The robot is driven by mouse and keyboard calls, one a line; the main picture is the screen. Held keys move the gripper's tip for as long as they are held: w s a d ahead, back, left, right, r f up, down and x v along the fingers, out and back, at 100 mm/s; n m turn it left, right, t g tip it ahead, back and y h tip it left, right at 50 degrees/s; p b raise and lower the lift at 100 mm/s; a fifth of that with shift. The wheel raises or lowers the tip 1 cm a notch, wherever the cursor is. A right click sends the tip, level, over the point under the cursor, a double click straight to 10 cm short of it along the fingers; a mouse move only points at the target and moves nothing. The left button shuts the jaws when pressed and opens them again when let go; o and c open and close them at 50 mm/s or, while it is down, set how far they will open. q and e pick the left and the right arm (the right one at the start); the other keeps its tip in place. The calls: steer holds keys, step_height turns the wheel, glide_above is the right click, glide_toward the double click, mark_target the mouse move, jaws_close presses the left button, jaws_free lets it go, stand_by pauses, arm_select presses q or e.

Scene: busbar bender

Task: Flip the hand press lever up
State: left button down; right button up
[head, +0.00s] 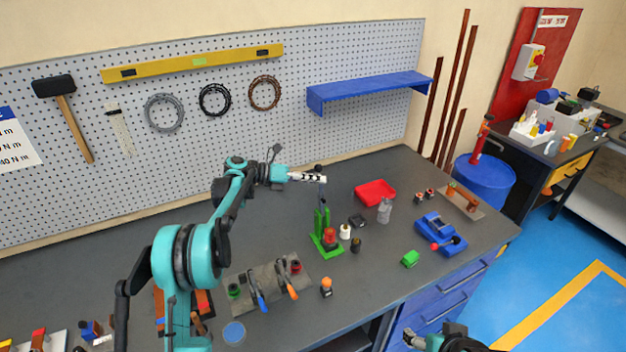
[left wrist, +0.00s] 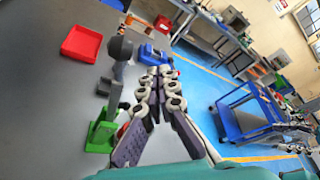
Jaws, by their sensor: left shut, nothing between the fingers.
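The green hand press (head: 322,240) stands on the workbench, with a red part low at its front. Its dark lever (head: 322,195) points up from the green body. My left gripper (head: 322,179) is shut and empty beside the upper end of the lever. In the left wrist view, the press (left wrist: 103,130) is left of the closed fingers (left wrist: 158,72), and the lever's round grey knob (left wrist: 120,48) shows at upper left. I cannot tell whether they touch. My right gripper (head: 412,341) is at the bottom edge, partly cut off; its jaw state is unclear.
A red tray (head: 375,193) and a clear bottle (head: 384,211) stand right of the press. Pliers on a grey mat (head: 262,285) lie in front left. The pegboard wall bounds the back.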

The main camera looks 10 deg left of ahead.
arm_select(q)
steer(key=s+a+p, duration=0.1)
steer(key=s+a, duration=0.2)
steer(key=a, duration=0.6)
steer(key=shift+s, duration=0.25)
arm_select(e)
steer(key=shift+s+d+r, duration=0.15)
steer(key=shift+s+r, duration=0.15)
steer(key=shift+r, duration=0.35)
steer(key=shift+s, duration=0.1)
